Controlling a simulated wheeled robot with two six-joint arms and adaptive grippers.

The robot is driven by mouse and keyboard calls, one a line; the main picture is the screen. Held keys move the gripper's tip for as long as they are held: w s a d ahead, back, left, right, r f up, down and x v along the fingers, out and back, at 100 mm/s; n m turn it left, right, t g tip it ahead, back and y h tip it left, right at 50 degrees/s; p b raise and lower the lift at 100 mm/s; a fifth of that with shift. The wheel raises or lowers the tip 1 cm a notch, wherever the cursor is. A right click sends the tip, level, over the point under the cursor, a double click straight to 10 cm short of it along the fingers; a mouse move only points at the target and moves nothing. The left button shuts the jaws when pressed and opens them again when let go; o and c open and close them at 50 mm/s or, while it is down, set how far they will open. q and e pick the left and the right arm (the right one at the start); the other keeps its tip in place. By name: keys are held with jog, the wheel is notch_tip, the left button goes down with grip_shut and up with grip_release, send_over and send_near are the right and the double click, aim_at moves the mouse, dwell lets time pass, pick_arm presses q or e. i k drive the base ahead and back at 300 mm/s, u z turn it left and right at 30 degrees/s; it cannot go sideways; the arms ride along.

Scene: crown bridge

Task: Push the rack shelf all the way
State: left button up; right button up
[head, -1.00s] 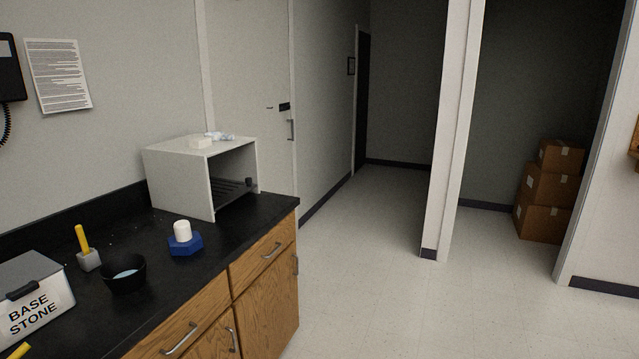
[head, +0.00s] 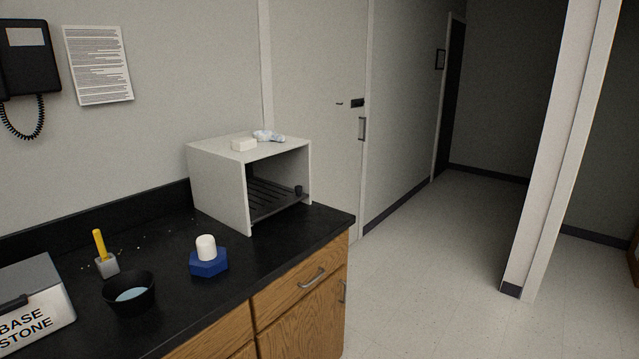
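A white open-fronted box (head: 215,188) stands at the far right end of the black counter. Inside it, low down, is a dark slatted rack shelf (head: 268,200) with a small dark knob (head: 298,190) at its front right. The shelf appears to lie within the box; how deep it sits I cannot tell. Neither of my grippers is in view.
On the black counter (head: 185,325) are a blue hexagonal base with a white cylinder (head: 208,260), a black bowl (head: 130,294), a yellow-handled tool (head: 104,255) and a "BASE STONE" box (head: 30,310). Open floor (head: 425,270) lies right of the counter.

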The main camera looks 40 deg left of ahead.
aim_at(266, 198)
jog(key=u, duration=0.3)
jog(key=i, duration=0.95)
jog(key=u, duration=0.55)
